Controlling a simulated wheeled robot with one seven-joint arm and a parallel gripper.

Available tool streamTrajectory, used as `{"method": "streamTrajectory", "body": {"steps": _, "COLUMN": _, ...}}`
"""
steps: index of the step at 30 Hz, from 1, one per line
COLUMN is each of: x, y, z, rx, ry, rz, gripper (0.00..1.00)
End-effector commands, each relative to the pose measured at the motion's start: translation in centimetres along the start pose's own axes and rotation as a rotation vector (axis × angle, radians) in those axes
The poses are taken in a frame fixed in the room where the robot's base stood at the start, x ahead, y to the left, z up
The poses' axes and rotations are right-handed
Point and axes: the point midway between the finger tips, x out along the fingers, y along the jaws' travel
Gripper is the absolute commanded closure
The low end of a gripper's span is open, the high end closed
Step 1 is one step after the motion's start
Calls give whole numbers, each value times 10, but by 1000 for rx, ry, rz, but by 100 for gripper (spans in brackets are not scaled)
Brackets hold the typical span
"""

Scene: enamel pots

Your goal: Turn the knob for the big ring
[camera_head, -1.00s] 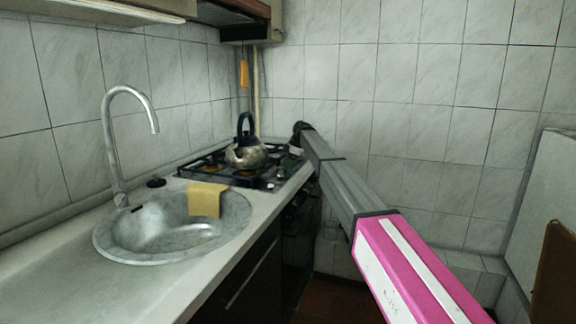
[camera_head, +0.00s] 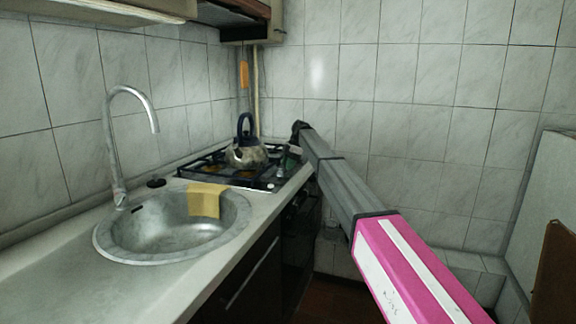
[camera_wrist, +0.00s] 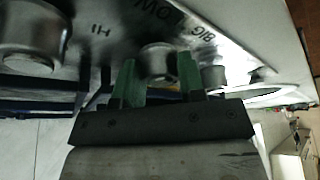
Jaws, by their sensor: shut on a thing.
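The hob (camera_head: 215,178) is at the far end of the counter in the head view. In the wrist view, a round metal knob (camera_wrist: 158,62) sits between the two green fingers of my gripper (camera_wrist: 158,82), which is shut on it. Upside-down letters on the metal panel (camera_wrist: 120,30) read HI, LOW and BIG, with BIG to the upper right of the held knob. The knob's pointer direction cannot be told. In the head view, my gripper (camera_head: 284,158) is at the hob's right edge, small and partly hidden by my arm.
A kettle (camera_head: 246,152) stands on the hob. A sink (camera_head: 150,240) with a yellow cloth (camera_head: 205,200) on its rim is nearer. In the wrist view, a small metal knob (camera_wrist: 213,76) is right of the fingers and a larger round metal part (camera_wrist: 30,35) is at left.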

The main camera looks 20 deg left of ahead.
Motion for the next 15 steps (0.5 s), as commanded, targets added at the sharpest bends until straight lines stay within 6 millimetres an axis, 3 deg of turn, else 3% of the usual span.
{"method": "streamTrajectory", "body": {"steps": 1, "x": 0, "y": 0, "z": 0, "rx": 1, "ry": -1, "rz": 0, "gripper": 87}}
{"method": "streamTrajectory", "body": {"steps": 2, "x": 0, "y": 0, "z": 0, "rx": 1, "ry": -1, "rz": 0, "gripper": 53}}
{"method": "streamTrajectory", "body": {"steps": 3, "x": 0, "y": 0, "z": 0, "rx": 1, "ry": -1, "rz": 0, "gripper": 40}}
{"method": "streamTrajectory", "body": {"steps": 15, "x": -4, "y": 0, "z": 0, "rx": 1, "ry": 0, "rz": 1, "gripper": 39}}
